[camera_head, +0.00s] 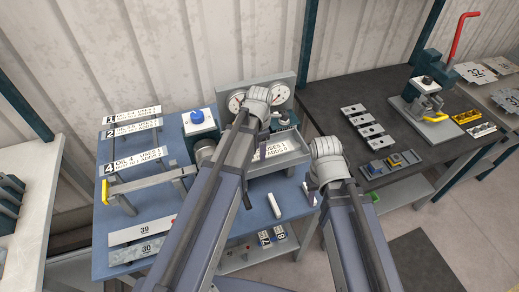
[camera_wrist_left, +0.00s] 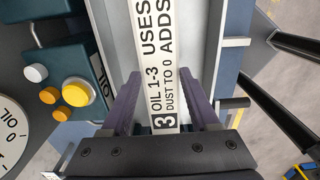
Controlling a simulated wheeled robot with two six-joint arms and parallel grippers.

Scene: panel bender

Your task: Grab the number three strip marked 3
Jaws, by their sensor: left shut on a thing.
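The number 3 strip (camera_wrist_left: 160,60) is white with black print and a 3 at its near end. In the left wrist view it lies along a grey tray (camera_wrist_left: 202,35) and runs between the purple fingers of my left gripper (camera_wrist_left: 163,90), which is shut on its numbered end. In the head view part of the strip (camera_head: 274,150) shows in the tray below the gauges; my left arm hides its 3 and the left fingers. My right gripper (camera_head: 309,188) is low beside the tray's right side; its fingers are small and partly hidden.
Strips marked 1 (camera_head: 133,114), 2 (camera_head: 132,129) and 4 (camera_head: 137,161) rest on supports at the left of the blue table (camera_head: 100,235). A unit with a blue knob (camera_head: 197,117) stands beside the tray. A dark bench (camera_head: 345,92) with blocks is at the right.

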